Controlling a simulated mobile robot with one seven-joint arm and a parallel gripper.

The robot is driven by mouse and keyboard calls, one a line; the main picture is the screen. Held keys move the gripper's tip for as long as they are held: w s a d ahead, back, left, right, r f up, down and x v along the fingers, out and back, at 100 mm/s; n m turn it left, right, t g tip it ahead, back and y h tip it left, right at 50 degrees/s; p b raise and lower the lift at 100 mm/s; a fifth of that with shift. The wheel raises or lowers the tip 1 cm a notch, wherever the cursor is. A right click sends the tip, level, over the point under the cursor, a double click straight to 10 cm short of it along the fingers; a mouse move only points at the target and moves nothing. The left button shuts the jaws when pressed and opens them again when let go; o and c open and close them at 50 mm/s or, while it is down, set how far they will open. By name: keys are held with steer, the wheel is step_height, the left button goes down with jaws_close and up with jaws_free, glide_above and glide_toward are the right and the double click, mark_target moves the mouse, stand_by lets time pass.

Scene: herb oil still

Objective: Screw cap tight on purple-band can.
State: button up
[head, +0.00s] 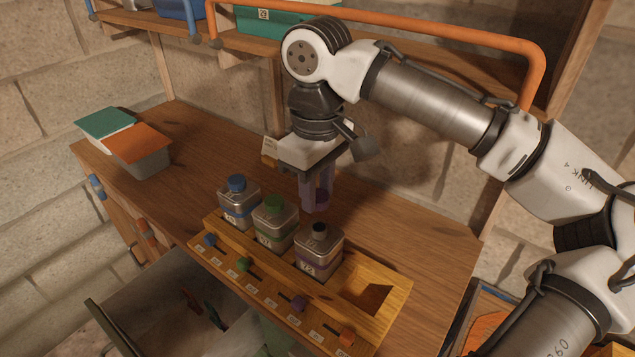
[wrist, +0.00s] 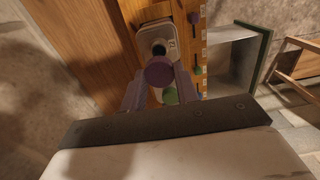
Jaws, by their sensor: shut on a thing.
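The purple-band can (head: 318,252) stands upright in a wooden rack (head: 396,287), right of the other two cans. Its dark neck is open at the top, and it also shows in the wrist view (wrist: 154,33). My gripper (head: 315,200) is shut on a purple cap (wrist: 158,73), held above and behind the can in the head view. In the wrist view the cap sits just below the neck, apart from it. The fingers partly hide the cap in the head view.
A blue-capped can (head: 239,204) and a green-capped can (head: 275,224) stand in the rack close by on the left. An empty slot lies to the right. A grey box with green and orange lids (head: 125,141) is at the far left. An open drawer (head: 150,300) is below.

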mark_target(319, 226)
steer(key=shift+f+b, duration=1.7)
steer(key=shift+f, duration=0.75)
steer(key=shift+d+p, duration=0.15)
steer(key=shift+p, duration=0.4)
steer(key=shift+f, duration=0.7)
